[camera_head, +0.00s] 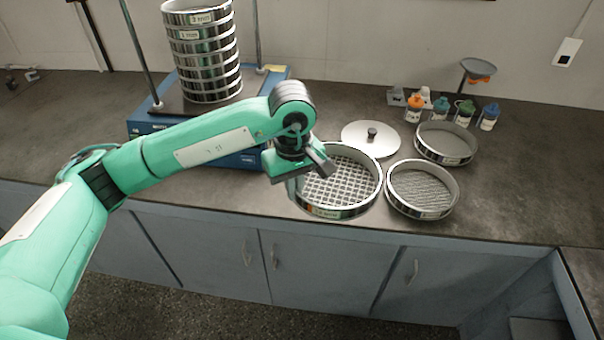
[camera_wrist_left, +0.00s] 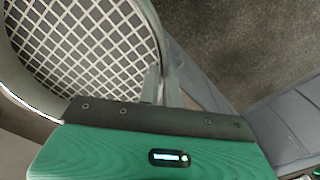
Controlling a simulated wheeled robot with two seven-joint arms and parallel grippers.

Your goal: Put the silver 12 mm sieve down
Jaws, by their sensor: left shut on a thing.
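The silver sieve with the coarse mesh (camera_head: 340,190) is at the front of the counter, and its rim label is too small to read surely. My left gripper (camera_head: 303,178) is shut on its left rim. In the left wrist view the fingers (camera_wrist_left: 162,88) pinch the rim beside the wide mesh (camera_wrist_left: 85,45). The sieve looks level and on or just above the counter; I cannot tell whether it touches. The gripper hides part of its left side. My right gripper is not in view.
A finer sieve (camera_head: 422,190) stands close on the right, another sieve (camera_head: 446,143) behind it. A round lid (camera_head: 371,139) lies behind. Several small bottles (camera_head: 440,110) stand further back. A sieve stack (camera_head: 205,60) stands on the blue shaker (camera_head: 142,125). The counter's front edge is near.

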